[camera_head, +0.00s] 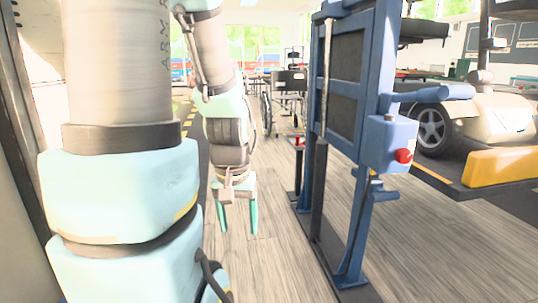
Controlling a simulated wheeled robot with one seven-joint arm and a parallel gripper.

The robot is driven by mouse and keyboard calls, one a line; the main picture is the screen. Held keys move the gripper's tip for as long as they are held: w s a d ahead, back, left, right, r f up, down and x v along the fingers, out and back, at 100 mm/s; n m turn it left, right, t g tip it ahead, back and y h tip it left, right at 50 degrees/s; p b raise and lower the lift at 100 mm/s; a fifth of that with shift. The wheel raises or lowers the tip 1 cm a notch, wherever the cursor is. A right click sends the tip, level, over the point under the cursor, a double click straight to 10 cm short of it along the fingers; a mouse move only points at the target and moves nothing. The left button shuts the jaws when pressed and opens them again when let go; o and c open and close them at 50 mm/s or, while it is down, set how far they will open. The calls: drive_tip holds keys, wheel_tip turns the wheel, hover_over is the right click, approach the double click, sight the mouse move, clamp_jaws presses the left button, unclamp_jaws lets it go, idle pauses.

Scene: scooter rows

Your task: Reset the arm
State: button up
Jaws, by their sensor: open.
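My gripper (238,218) hangs at the end of my arm, left of the middle of the head view. Its two teal fingers point down and stand apart, with nothing between them. It is above the wood-look floor and touches nothing that I can see. My arm's large upper links fill the left side of the view and hide what lies behind them.
A wheelchair (288,98) stands farther back. Floor (258,262) between my gripper and the frame is clear.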

wheel_tip(320, 180, up, 30)
drive_tip(key=p, duration=2.8)
drive_tip(key=shift+r, duration=0.2)
